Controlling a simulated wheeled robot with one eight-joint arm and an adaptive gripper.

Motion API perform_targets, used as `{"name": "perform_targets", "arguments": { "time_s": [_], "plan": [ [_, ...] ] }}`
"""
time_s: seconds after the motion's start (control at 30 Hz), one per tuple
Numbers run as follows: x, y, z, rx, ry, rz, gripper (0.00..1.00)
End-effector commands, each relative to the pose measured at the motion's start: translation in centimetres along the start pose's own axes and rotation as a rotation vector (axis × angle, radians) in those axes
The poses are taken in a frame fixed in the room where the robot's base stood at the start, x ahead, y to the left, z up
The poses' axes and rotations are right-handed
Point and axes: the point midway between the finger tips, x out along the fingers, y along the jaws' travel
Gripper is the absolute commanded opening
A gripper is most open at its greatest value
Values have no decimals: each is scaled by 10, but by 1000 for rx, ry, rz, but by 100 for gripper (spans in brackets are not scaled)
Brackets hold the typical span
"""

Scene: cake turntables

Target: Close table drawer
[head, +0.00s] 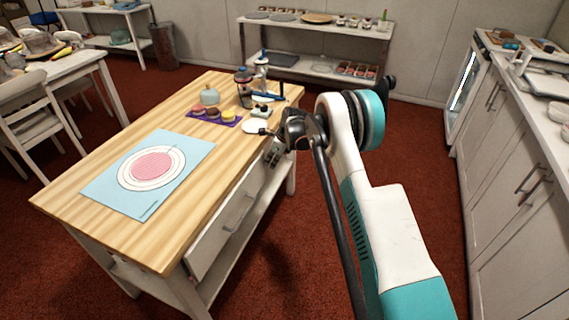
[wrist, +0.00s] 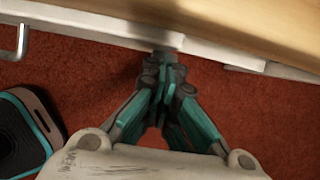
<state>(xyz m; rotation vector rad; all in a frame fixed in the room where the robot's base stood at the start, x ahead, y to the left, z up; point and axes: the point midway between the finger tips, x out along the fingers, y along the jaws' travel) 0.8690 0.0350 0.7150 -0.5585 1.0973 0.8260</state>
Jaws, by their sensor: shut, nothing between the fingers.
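The wooden-topped table (head: 110,215) has a white drawer (head: 212,238) in its side, with a metal handle (head: 238,211). The drawer front appears to stand slightly out from the frame, but I cannot judge the gap well. In the wrist view the drawer front (wrist: 95,31) runs along the top as a white strip, with its handle (wrist: 17,44) at far left. My gripper (wrist: 166,52) is shut and empty, its fingertips at the lower edge of the white strip, right of the handle. I cannot tell whether they touch it. In the head view my arm hides most of the gripper.
On the tabletop lie a blue mat (head: 190,158) with a round pink-centred pattern, a purple tray (head: 202,121) of small cakes, and jars. White cabinets (head: 515,220) line the right.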

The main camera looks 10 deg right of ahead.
Motion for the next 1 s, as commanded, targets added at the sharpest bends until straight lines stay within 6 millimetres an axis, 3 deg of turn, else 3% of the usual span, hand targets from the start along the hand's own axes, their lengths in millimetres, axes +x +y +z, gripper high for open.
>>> {"name": "perform_targets", "arguments": {
  "time_s": [0.2, 0.7, 0.87, 1.0],
  "plan": [
    [7, 3, 18, 0, 0, 0, 0],
    [8, 3, 23, -1, -4, -1, 0],
    [5, 0, 14, 0, -4, -1, 0],
    [-3, -8, -8, 1, -1, 0, 0]
  ]
}}
